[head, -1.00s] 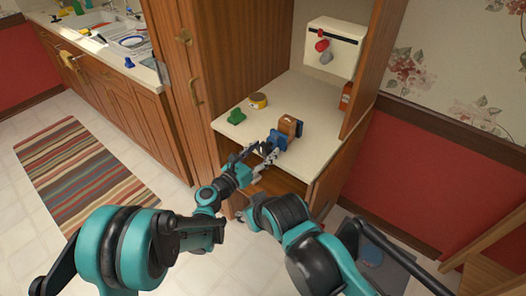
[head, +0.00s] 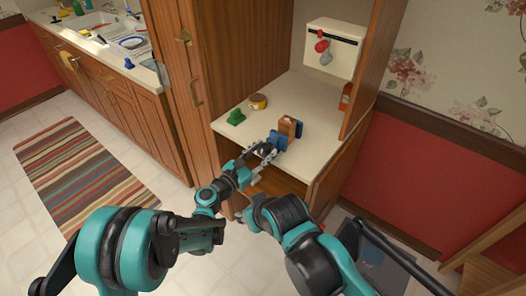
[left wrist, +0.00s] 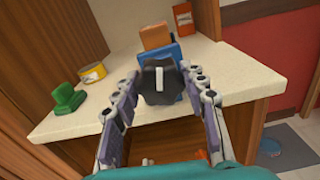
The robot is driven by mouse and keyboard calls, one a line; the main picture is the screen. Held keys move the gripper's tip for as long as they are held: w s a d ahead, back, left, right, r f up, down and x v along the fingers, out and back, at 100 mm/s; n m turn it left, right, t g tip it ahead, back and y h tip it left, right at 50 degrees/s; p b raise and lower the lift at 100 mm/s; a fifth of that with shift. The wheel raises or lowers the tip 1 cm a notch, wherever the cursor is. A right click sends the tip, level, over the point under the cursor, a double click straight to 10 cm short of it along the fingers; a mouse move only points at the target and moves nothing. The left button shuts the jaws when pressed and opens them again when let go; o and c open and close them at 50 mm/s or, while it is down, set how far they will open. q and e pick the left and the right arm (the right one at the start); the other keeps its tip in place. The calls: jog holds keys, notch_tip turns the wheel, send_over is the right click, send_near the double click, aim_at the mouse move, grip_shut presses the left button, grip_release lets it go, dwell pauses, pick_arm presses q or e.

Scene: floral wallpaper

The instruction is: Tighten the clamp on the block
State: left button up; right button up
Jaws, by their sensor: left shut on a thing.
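The blue clamp (head: 278,140) stands on the cream counter of the open cabinet, with the brown block (head: 289,127) between its blue jaws. In the left wrist view the clamp's blue front (left wrist: 176,57) faces me and the block (left wrist: 155,35) rises behind it. The clamp's black knob (left wrist: 158,82), with a white mark that looks upright, is between my fingers. My left gripper (head: 268,149) is shut on this knob, one finger at each side; it also shows in the left wrist view (left wrist: 160,85).
A green object (head: 236,117) and a yellow tape-like roll (head: 258,101) lie left of the clamp. An orange-red box (head: 346,96) stands at the right wall. A white holder (head: 334,48) hangs at the back.

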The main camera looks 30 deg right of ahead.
pick_arm(q)
jog(key=m, duration=1.4)
jog(key=shift+m, duration=0.4)
jog(key=m, duration=0.3)
jog(key=shift+m, duration=0.3)
jog(key=m, duration=0.3)
jog(key=shift+m, duration=0.3)
jog(key=m, duration=0.6)
jog(key=shift+m, duration=0.4)
jog(key=o, duration=1.2)
jog(key=shift+c, duration=0.2)
